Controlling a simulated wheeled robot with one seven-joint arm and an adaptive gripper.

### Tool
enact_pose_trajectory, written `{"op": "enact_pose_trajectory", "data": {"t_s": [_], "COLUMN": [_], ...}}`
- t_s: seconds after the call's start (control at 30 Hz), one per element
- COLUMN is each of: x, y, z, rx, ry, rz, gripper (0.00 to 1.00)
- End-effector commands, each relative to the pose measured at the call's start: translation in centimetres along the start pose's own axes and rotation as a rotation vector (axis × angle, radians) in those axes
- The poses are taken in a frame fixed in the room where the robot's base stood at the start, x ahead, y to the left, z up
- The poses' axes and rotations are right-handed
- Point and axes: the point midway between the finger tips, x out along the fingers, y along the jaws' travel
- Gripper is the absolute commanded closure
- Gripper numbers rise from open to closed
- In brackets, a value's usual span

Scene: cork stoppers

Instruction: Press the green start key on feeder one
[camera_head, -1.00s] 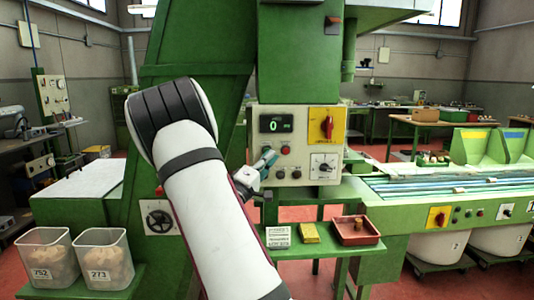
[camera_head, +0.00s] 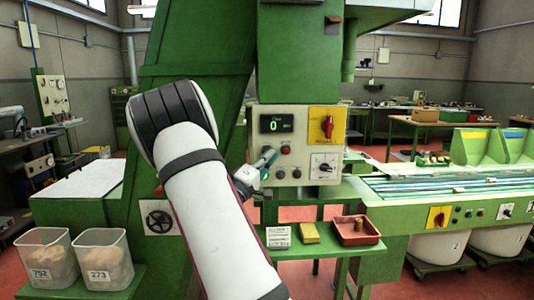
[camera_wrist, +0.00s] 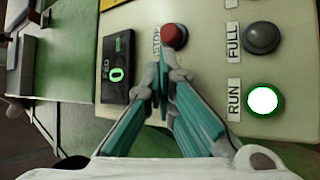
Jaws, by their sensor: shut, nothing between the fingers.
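The cream control panel (camera_head: 305,158) is on the green machine. My gripper (camera_head: 272,152) is at its left part, below the display (camera_head: 276,123), which reads 0. In the wrist view my gripper (camera_wrist: 163,78) is shut and empty, its teal fingers meeting in front of the panel between the display (camera_wrist: 117,74) and the RUN lamp (camera_wrist: 264,99). The RUN lamp glows white with a green rim. The red STOP button (camera_wrist: 174,35) is just beyond the fingertips. The green start key is not visible; the fingers hide part of the panel. Contact cannot be told.
A dark FULL lamp (camera_wrist: 262,38) sits beside STOP. Below, a green shelf holds a red tray (camera_head: 357,238) and a yellow block (camera_head: 309,233).

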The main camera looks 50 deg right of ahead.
Motion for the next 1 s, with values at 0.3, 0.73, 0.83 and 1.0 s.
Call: {"op": "enact_pose_trajectory", "data": {"t_s": [0.3, 0.73, 0.83, 1.0], "x": [-0.2, -1.2, -1.2, -1.4], "y": [0.2, 0.9, 0.9, 1.1], "z": [0.1, 0.8, 0.8, 1.0], "rx": [0.001, 0.0, 0.0, 0.0], "ry": [0.001, 0.001, 0.001, 0.001], "rz": [0.0, 0.0, 0.0, -0.001], "gripper": [1.0, 1.0, 1.0, 1.0]}}
